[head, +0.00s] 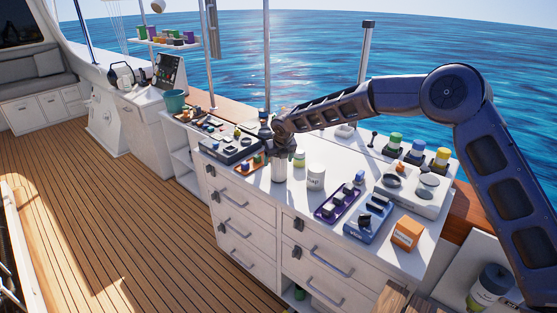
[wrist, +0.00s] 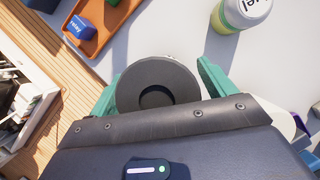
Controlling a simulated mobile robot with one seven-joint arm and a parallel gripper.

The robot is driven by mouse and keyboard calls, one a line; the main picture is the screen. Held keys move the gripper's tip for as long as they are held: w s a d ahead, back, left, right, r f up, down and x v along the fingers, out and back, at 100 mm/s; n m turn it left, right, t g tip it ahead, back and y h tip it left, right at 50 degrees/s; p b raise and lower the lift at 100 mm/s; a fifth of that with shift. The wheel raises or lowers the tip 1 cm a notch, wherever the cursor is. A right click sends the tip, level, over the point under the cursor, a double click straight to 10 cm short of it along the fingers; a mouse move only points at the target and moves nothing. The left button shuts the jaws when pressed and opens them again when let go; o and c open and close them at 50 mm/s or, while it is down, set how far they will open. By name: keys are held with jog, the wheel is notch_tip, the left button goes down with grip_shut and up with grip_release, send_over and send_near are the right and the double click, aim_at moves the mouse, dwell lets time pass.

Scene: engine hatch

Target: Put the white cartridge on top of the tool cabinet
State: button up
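The white cartridge (head: 279,172) is an upright pale cylinder just below my gripper (head: 283,150) in the head view, over the white top of the tool cabinet (head: 262,187). Whether its base touches the top is unclear. In the wrist view, a dark round cap with a central recess, seemingly the cartridge's end (wrist: 157,85), lies between the green fingers of my gripper (wrist: 159,68). The fingers are close beside the cap; contact is hidden. My gripper's dark housing covers the lower part of that view.
A white labelled jar (head: 316,178) stands just right of the cartridge. An orange tray (head: 250,166) lies to the left. A purple tray (head: 338,201), blue device (head: 367,222) and orange box (head: 406,234) crowd the right. A small clear strip lies along the cabinet's front edge.

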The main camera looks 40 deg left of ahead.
jog(key=shift+r, duration=0.15)
jog(key=v, duration=1.2)
jog(key=shift+s, duration=0.1)
jog(key=shift+d, duration=0.1)
